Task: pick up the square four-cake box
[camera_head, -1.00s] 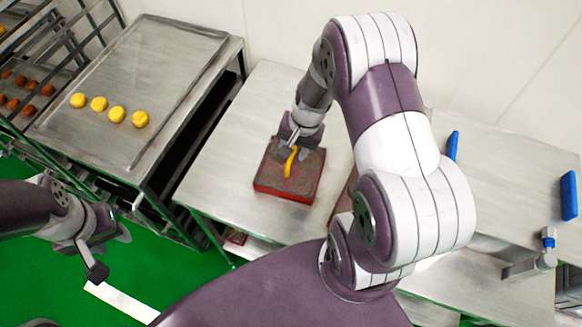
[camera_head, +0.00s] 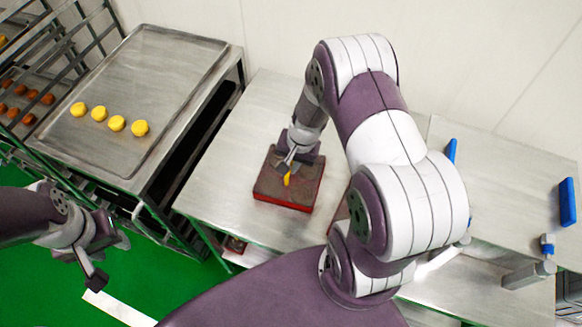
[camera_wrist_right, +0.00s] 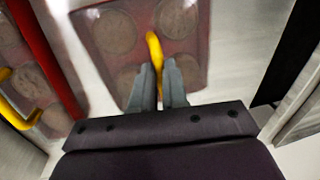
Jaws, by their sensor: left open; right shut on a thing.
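The square four-cake box (camera_head: 288,201) has red sides and a see-through lid, and sits on the metal table (camera_head: 235,150). In the right wrist view the box (camera_wrist_right: 205,48) shows several round cakes under its lid and a yellow handle (camera_wrist_right: 153,48) on top. My right gripper (camera_head: 288,170) is over the box, with its fingers closed on the handle; it also shows in the right wrist view (camera_wrist_right: 163,85). The fingers hide part of the handle. My left gripper (camera_head: 112,262) is open and empty, low at the left over the green floor.
Another red-edged box (camera_wrist_right: 50,120) with a yellow handle lies close by; in the head view my right arm mostly hides it. A tray (camera_head: 170,60) with yellow cakes (camera_head: 116,123) stands at the left. Blue-handled fittings (camera_head: 568,203) are at the right.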

